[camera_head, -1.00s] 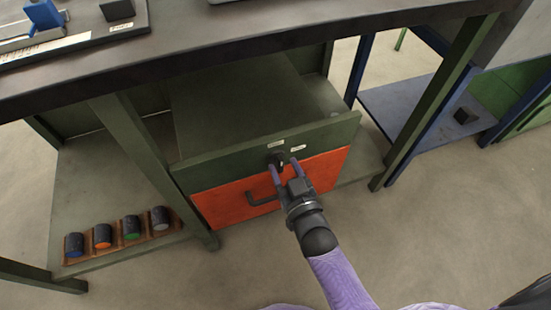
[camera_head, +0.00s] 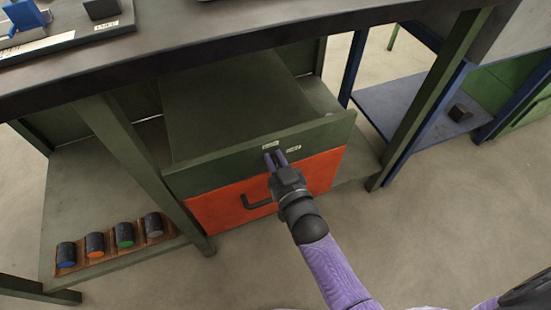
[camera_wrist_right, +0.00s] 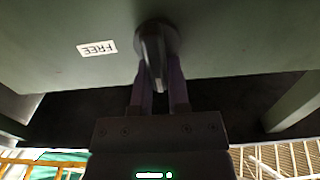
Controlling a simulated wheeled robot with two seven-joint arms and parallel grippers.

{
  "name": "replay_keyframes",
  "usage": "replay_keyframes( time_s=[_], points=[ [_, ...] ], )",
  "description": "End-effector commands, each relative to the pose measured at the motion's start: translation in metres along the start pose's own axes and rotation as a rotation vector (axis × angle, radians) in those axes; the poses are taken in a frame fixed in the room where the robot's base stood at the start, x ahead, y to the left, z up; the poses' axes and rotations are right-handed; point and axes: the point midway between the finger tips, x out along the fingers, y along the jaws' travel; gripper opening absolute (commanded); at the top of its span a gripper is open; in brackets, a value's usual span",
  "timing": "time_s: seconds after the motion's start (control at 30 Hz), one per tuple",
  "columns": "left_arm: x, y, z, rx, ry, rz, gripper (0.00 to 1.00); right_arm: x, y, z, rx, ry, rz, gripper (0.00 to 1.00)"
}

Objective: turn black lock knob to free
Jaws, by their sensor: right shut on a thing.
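The black lock knob (camera_wrist_right: 153,48) is on the green upper front panel (camera_head: 220,160) of the cabinet. In the right wrist view its grip bar runs nearly upright in the picture, away from the FREE label (camera_wrist_right: 97,48) at its left. My right gripper (camera_head: 275,157) is at the panel with its purple fingers shut on the knob, one on each side. In the head view the fingers hide most of the knob. Two small white labels sit above and right of it; the right one (camera_head: 293,149) is too small to read there. My left gripper is not in view.
An orange drawer front (camera_head: 310,180) with a black handle (camera_head: 257,203) lies just below the panel. Several dark cylinders with coloured ends stand in a brown rack (camera_head: 100,262) on the lower left shelf. The floor in front is clear.

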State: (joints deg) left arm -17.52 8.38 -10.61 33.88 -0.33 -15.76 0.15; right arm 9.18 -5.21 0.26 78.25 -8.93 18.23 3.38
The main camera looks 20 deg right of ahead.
Motion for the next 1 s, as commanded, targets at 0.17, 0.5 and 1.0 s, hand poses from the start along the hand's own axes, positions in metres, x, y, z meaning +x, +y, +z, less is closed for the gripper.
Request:
replay_keyframes(
  time_s=[0.17,0.5,1.0],
  points=[
    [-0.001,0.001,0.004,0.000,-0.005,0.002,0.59,0.000,0.001,0.000,0.028,-0.001,0.000,0.00],
    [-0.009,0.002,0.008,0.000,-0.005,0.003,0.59,-0.001,0.005,0.000,0.246,-0.003,0.000,0.00],
    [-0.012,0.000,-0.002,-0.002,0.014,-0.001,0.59,-0.001,0.013,0.007,0.722,-0.004,0.001,0.00]
  ],
)
